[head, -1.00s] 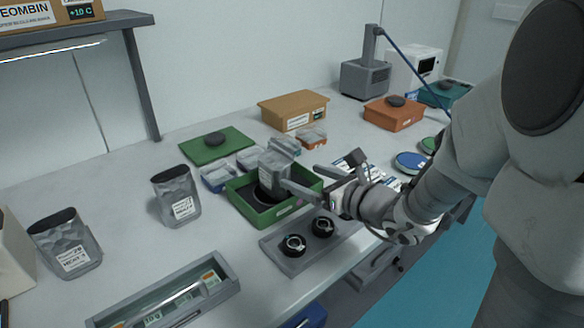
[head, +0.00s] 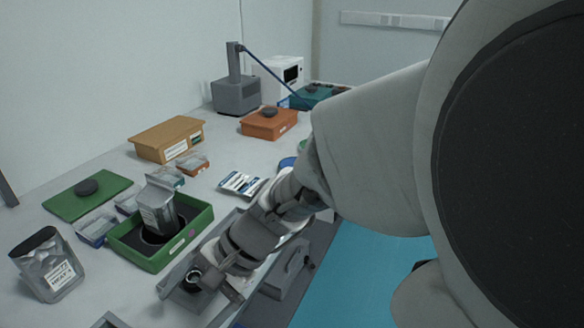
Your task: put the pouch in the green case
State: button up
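The green case (head: 187,246) stands open on the table at the left. A silver-grey pouch (head: 153,207) with a pale label stands in it, leaning slightly, its lower end inside the black round holder (head: 178,234). The green lid (head: 63,203) with a black knob lies flat on the table behind the case.
Another silver pouch (head: 45,268) stands at the left. Small clear-lidded boxes (head: 95,229) crowd behind the case. An orange-tan box (head: 165,141) and an orange case (head: 268,124) stand farther back.

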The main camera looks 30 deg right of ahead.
jog(key=s+d+r+n+t+h, duration=0.3)
jog(key=d+r+n+h, duration=0.5)
jog(key=d+n, duration=0.3)
jog(key=shift+s+r+t, duration=0.35)
jog(key=shift+s+t, duration=0.05)
jog(key=shift+s, duration=0.3)
jog(key=shift+r, duration=0.1)
notch_tip(320, 180, up, 14)
jog(key=p, duration=1.4)
jog(key=shift+f, duration=0.2)
